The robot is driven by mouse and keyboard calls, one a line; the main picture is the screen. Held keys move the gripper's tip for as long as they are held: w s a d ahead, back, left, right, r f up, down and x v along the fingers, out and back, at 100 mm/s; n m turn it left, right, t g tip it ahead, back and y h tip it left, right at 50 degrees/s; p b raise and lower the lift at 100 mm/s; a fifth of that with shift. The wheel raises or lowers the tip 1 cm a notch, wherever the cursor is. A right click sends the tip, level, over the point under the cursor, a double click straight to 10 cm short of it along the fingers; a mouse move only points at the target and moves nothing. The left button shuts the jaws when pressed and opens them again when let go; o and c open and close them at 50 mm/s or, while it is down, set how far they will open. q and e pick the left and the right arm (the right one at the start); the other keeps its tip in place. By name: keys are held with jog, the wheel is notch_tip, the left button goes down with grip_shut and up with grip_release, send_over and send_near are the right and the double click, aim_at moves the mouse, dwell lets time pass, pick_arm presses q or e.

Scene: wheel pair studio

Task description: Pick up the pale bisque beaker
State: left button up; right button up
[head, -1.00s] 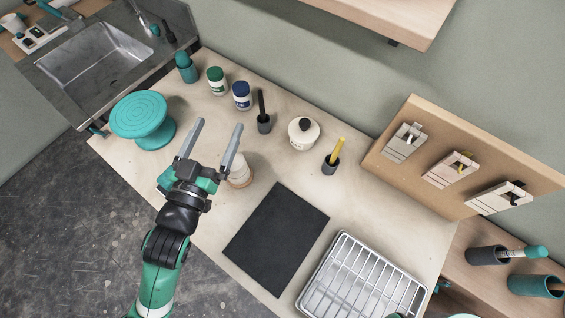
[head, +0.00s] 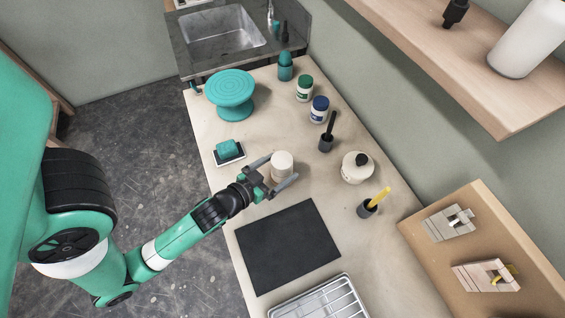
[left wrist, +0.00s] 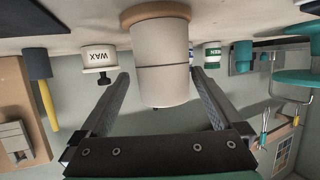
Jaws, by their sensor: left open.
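The pale bisque beaker (head: 282,162) stands upright on the wooden table, left of the lidded white jar. It has a tan band at its base and shows upside down in the left wrist view (left wrist: 160,62). My left gripper (head: 284,168) is open and low over the table, with one finger on each side of the beaker. In the left wrist view, gaps show between the beaker and both fingers (left wrist: 160,75). My right gripper is not in view.
A teal sponge on a small dish (head: 229,150) lies just left of the beaker. A teal turntable (head: 231,92), green-labelled jar (head: 304,88) and blue-labelled jar (head: 319,109) stand beyond. The WAX jar (head: 356,168) is to the right. A black mat (head: 288,248) lies nearer.

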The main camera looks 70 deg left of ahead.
pick_arm(q)
jog(key=shift+p+x, duration=0.4)
jog(key=shift+x, duration=2.25)
jog(key=shift+s+a+f, duration=0.15)
jog(key=shift+f, duration=0.05)
jog(key=c, duration=1.4)
jog(key=shift+r, duration=0.1)
notch_tip(320, 180, up, 10)
jog(key=shift+f+p, duration=0.1)
jog(key=shift+p, duration=0.85)
